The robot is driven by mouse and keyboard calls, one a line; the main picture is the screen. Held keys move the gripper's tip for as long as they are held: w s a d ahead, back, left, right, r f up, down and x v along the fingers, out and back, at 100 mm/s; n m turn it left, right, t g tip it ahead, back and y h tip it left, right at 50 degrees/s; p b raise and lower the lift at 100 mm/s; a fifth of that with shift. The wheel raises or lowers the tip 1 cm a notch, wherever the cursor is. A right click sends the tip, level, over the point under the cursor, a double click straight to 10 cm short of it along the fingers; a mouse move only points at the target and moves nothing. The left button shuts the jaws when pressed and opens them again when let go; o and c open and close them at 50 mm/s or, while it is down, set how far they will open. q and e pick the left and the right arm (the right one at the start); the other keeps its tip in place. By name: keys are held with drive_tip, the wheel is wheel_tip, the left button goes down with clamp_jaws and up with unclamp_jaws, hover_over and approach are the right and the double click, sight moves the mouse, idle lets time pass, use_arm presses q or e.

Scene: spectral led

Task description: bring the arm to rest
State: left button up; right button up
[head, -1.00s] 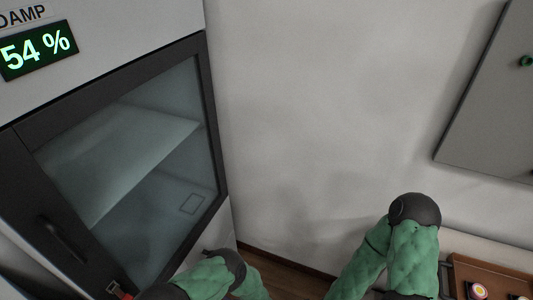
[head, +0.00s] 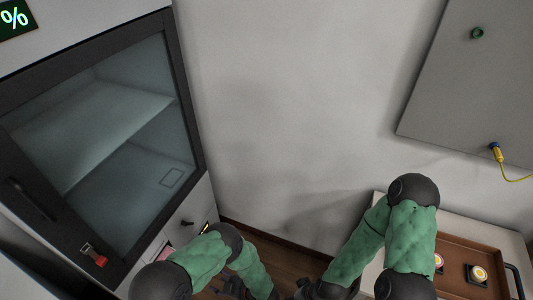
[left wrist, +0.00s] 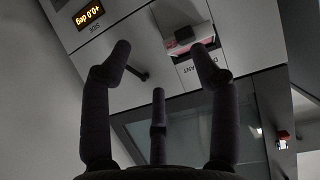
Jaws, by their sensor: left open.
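My left arm (head: 205,252) comes in at the lower left of the head view, in front of the cabinet. My left gripper (left wrist: 161,60) is open in the left wrist view, with its dark fingers spread and nothing between them. Only a small dark part of it shows at the bottom of the head view. It is apart from the cabinet front behind it. My right arm (head: 410,232) is bent at the lower right; its gripper does not show clearly.
A dry cabinet (head: 186,100) with a shut glass door and red latch (head: 100,261) stands at left. At right, a brown tray (head: 455,252) holding round items sits on a white top, below a grey wall panel (head: 470,80) with a yellow cable (head: 498,158).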

use_arm(q)
drive_tip(key=w+d+r+m+g+h+p, duration=0.15)
drive_tip(key=d+r+m+h+p, duration=0.3)
drive_tip(key=h, duration=0.55)
drive_tip(key=s+d+r+m+g+h, duration=0.1)
drive_tip(key=s+r+m+g+h, duration=0.1)
drive_tip(key=s, duration=0.4)
drive_tip(key=s+d+r+m+g+h+p, duration=0.1)
drive_tip(key=s+d+r+m+h, duration=0.1)
drive_tip(key=s+r+m+h, duration=0.1)
drive_tip(key=s+r+m, duration=0.1)
drive_tip(key=s, duration=0.1)
drive_tip(key=shift+s+d+r+g+p, duration=0.25)
drive_tip(key=shift+s+g+p, duration=0.05)
drive_tip(key=shift+s+g, duration=0.1)
